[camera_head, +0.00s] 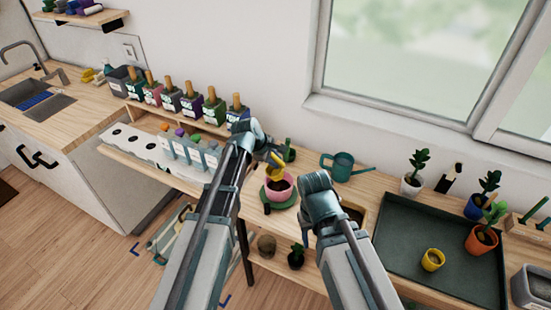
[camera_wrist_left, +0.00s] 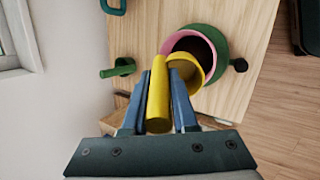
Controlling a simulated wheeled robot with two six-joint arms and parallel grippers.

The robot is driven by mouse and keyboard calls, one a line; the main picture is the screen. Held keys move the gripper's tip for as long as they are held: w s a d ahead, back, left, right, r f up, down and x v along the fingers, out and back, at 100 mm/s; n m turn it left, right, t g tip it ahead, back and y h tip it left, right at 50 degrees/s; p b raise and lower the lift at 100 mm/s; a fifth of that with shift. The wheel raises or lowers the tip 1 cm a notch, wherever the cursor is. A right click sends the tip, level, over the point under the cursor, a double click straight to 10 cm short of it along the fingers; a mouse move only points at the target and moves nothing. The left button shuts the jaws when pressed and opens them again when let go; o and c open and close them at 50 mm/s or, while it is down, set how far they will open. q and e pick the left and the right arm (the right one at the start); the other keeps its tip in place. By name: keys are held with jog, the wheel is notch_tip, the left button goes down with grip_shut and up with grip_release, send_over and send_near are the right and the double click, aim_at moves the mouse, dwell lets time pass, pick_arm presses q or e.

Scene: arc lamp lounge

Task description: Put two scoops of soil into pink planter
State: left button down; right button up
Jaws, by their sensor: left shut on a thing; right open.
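My left gripper (camera_head: 262,148) is shut on the handle of a yellow scoop (camera_head: 274,168). In the left wrist view the blue fingers (camera_wrist_left: 170,105) clasp the scoop's handle (camera_wrist_left: 158,95), and its bowl (camera_wrist_left: 204,62) overlaps the planter's opening. The pink planter (camera_head: 280,194) stands upright on a green saucer (camera_head: 268,204); its rim (camera_wrist_left: 172,41) also shows in the wrist view, with dark soil inside. Whether the scoop holds soil is unclear. My right gripper (camera_head: 306,232) is open, right of the planter, largely hidden by its arm. A wooden box (camera_head: 358,208) is partly hidden behind that arm.
A teal watering can (camera_head: 343,166) stands behind the planter. At right, a dark tray (camera_head: 420,240) holds a small yellow pot (camera_head: 433,260) and an orange potted plant (camera_head: 482,240). The window wall bounds the table behind.

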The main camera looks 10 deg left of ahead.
pick_arm(q)
jog(key=g+y+p, duration=0.1)
jog(key=r+y+p, duration=0.1)
jog(key=p, duration=0.1)
jog(key=shift+w+d+r+g, duration=0.2)
jog(key=shift+w+g, duration=0.1)
jog(key=shift+g, duration=0.1)
jog(key=shift+s+a+g+y+p, duration=0.1)
jog(key=shift+g+y+p, duration=0.25)
jog(key=shift+g+y, duration=0.2)
jog(key=shift+s+a+f, duration=0.1)
jog(key=shift+s, duration=0.05)
notch_tip(320, 180, up, 4)
jog(key=p, duration=0.4)
